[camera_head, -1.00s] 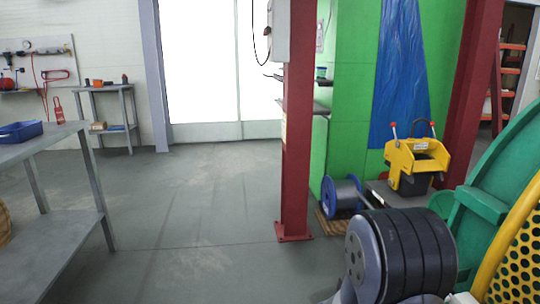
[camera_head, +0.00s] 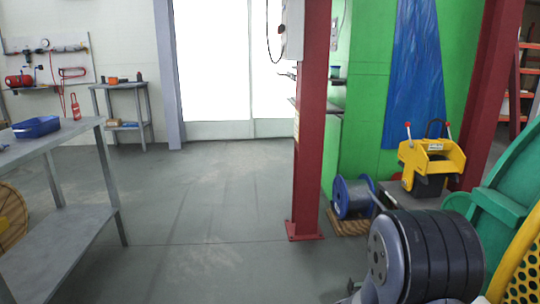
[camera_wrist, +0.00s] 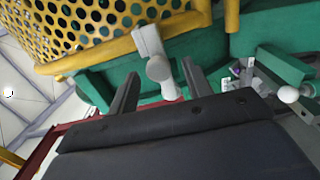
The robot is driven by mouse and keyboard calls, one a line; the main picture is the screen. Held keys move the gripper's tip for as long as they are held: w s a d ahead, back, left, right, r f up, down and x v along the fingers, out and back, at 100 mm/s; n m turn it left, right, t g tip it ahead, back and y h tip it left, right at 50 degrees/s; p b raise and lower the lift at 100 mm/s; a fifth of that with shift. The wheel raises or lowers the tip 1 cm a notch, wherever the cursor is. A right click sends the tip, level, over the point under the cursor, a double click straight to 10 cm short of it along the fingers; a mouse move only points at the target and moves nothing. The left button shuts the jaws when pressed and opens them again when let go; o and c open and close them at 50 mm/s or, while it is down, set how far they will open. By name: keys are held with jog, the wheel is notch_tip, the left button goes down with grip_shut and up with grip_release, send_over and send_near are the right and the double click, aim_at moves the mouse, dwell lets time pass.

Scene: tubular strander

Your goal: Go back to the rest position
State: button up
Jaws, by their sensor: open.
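My gripper (camera_wrist: 161,70) shows in the wrist view with its two dark fingers apart and nothing held between them. A light grey knob-like part (camera_wrist: 151,45) shows in the gap between the fingers, seemingly beyond them; I cannot tell its distance. In the head view the gripper's fingers do not show; only a dark, rounded link of my arm is at the lower right.
A green machine part (camera_head: 495,215) with a yellow perforated guard (camera_head: 522,268) is close on the right. A red column (camera_head: 311,120), a blue spool (camera_head: 352,198) and a yellow device (camera_head: 432,160) stand beyond. A grey table (camera_head: 70,145) is left; the middle floor is clear.

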jog(key=d, duration=0.1)
jog(key=d+p, duration=0.1)
jog(key=d, duration=0.1)
jog(key=shift+w+r, duration=0.1)
jog(key=shift+r, duration=0.25)
jog(key=shift+r+n+p, duration=0.3)
jog(key=shift+n+p, duration=0.4)
jog(key=shift+p, duration=0.8)
jog(key=shift+a+f, duration=0.1)
